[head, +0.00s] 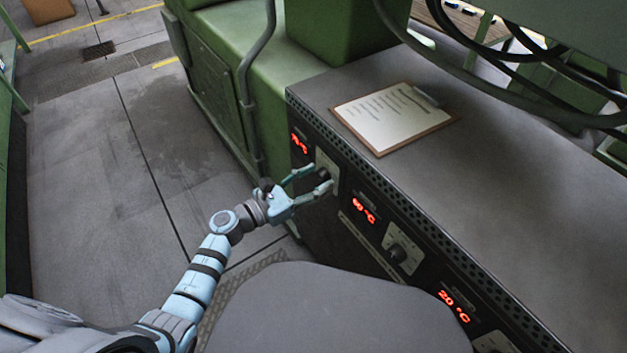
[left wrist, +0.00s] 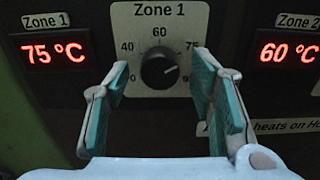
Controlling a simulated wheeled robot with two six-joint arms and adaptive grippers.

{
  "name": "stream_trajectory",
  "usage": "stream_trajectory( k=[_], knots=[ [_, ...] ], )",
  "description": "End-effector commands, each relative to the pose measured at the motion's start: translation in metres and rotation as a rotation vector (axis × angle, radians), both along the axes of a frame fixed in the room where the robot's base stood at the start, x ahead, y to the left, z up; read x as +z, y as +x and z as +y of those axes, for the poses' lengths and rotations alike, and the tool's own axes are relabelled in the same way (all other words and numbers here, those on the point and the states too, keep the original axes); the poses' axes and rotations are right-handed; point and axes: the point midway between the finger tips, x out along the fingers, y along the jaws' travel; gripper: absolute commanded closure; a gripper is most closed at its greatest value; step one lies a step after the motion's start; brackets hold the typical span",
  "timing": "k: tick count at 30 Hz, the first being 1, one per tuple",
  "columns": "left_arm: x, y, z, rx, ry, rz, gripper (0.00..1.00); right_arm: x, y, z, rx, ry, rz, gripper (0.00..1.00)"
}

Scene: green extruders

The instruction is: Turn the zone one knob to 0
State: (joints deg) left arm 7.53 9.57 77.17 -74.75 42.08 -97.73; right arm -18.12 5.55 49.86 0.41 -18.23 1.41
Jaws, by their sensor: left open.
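The zone one knob (left wrist: 158,72) is a dark round knob on a pale dial plate (left wrist: 130,20) marked "Zone 1". In the left wrist view its light pointer line aims to the upper right, towards the 75 mark. The Zone 1 display (left wrist: 54,52) reads 75 °C in red. My left gripper (head: 309,180) is open in front of the dial. In the left wrist view its fingers (left wrist: 160,78) stand apart on either side of the knob, with gaps; whether they reach its depth I cannot tell. My right gripper is not in view.
The Zone 2 display (left wrist: 288,52) reads 60 °C, with its knob (head: 398,252) lower right on the panel. A third display (head: 454,306) reads 20 °C. A clipboard (head: 392,117) lies on the grey cabinet top (head: 500,180). A grey pipe (head: 246,90) rises left of the panel.

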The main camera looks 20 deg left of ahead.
Motion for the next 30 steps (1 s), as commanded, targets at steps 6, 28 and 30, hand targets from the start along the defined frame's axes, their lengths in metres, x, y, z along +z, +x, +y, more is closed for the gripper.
stream_trajectory(
  k=[6, 28, 30],
  knots=[
    [0.000, 0.000, 0.000, 0.000, 0.000, 0.000, 0.74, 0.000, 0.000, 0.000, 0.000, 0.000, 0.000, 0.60],
    [0.001, -0.001, 0.000, 0.001, -0.136, 0.114, 0.98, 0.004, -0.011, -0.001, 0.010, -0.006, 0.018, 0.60],
    [0.001, -0.001, 0.000, 0.001, -0.179, 0.151, 0.98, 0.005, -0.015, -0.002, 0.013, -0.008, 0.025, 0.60]
  ],
)
